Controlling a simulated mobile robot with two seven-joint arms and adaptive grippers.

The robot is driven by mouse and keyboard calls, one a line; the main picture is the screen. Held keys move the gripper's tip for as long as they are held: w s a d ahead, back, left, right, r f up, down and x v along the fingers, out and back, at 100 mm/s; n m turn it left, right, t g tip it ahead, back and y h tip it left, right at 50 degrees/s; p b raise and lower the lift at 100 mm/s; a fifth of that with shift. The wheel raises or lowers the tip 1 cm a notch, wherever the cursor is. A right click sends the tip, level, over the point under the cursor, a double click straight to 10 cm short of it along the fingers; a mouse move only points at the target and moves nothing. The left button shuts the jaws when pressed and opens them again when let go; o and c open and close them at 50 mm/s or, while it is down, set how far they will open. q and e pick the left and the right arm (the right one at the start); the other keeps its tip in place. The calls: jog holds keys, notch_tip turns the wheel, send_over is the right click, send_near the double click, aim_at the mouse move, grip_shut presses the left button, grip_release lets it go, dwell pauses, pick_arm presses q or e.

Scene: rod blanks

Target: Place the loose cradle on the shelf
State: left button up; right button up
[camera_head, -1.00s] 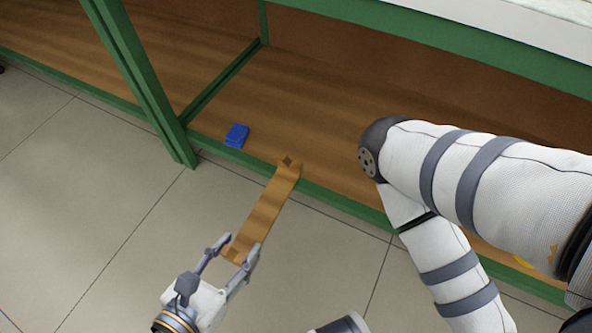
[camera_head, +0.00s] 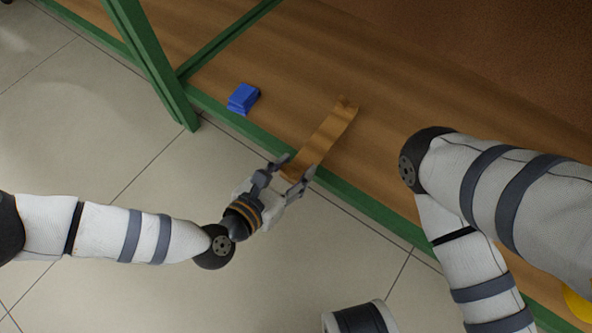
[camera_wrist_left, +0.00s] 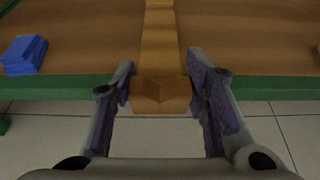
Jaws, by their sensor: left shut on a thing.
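The loose cradle (camera_head: 327,138) is a long, narrow brown wooden piece with a notched end. My left gripper (camera_head: 296,167) is shut on its near end, one finger on each side. The cradle points away from the gripper, its far part over the wooden shelf (camera_head: 390,165) and its near end around the green front edge. In the left wrist view the cradle (camera_wrist_left: 160,45) runs straight ahead between the fingers. I cannot tell whether it touches the shelf board. My right arm reaches in at the right, but its gripper is out of view.
A blue block (camera_head: 243,98) lies on the shelf left of the cradle, near the front edge. A green post (camera_head: 155,70) stands left of it. Part of a yellow thing (camera_head: 578,303) shows at the lower right. The board behind the cradle is clear.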

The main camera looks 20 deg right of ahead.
pick_arm(q)
jog(key=shift+w+d+f+b, duration=0.4)
jog(key=shift+w+f, duration=0.25)
jog(key=shift+f, duration=0.3)
jog(key=shift+w+d+f+b, duration=0.15)
jog(key=shift+f+b, duration=0.65)
jog(key=shift+f, duration=0.9)
jog(key=o, duration=1.2)
jog(key=shift+r+p, duration=0.3)
jog(key=p+v, duration=0.3)
jog(key=v, duration=0.9)
jog(key=shift+f, duration=0.1)
